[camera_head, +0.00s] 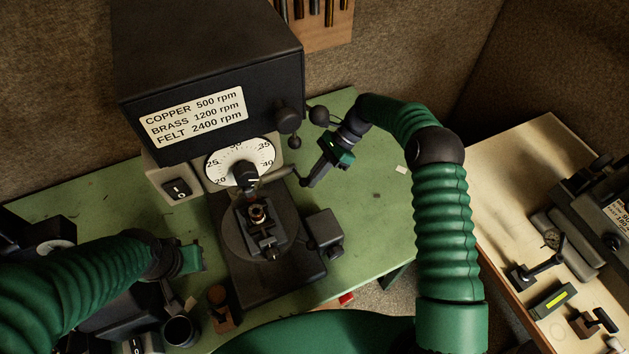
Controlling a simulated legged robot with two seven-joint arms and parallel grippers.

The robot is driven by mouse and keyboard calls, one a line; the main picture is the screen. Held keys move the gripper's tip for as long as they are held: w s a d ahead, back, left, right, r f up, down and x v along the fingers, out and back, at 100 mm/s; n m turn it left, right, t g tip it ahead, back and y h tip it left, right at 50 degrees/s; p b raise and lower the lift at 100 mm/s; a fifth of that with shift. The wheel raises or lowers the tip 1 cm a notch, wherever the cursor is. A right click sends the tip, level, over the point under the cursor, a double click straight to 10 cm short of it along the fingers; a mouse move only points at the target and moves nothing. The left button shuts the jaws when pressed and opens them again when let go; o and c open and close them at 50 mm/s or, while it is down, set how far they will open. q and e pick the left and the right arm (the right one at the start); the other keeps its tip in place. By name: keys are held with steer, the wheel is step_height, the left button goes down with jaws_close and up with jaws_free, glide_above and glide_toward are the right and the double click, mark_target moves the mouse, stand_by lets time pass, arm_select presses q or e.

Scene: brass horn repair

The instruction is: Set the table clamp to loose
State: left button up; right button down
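A black drill-press-like machine (215,60) with a speed label stands on the green bench. Its round table (232,238) carries a small vise (258,232) with a coppery part in it. A grey lever (283,174) sticks out to the right between the dial and the table; it may be the table clamp, but no marking on it shows. My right gripper (306,182) points down and left at the lever's outer end, touching or very close to it; its finger gap cannot be made out. My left gripper (198,257) is left of the round table, away from the lever, its fingers unclear.
A white dial (240,161) and a rocker switch (176,188) are on the machine's front. A dark cup (180,331) is at the front left. Green bench (375,215) right of the machine is mostly clear.

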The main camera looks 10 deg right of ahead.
arm_select(q)
steer(key=shift+w, duration=0.1)
arm_select(e)
steer(key=shift+w+a+r, duration=0.1)
steer(key=shift+w+r, duration=0.2)
steer(key=shift+r, duration=0.4)
